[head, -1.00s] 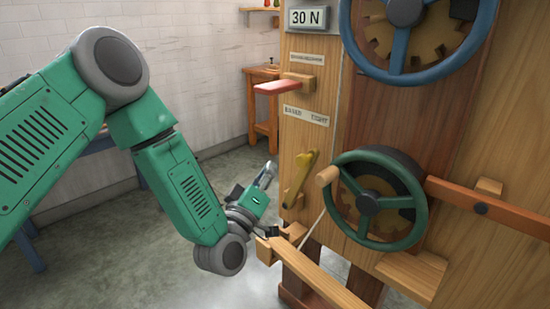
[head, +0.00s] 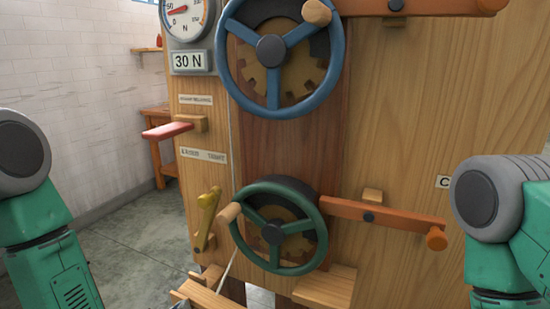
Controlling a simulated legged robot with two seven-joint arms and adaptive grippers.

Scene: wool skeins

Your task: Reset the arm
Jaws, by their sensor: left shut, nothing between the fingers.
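My left arm (head: 45,235) comes in at the left edge and runs down out of the picture. Only a small grey bit of my left gripper (head: 181,304) seems to show at the bottom edge, by the low wooden beam (head: 208,292). The gripper is shut with nothing in it. My right arm (head: 510,225) stands at the right edge; its gripper is out of view.
A wooden machine panel (head: 400,130) fills the middle and right. Floor (head: 130,265) shows at left.

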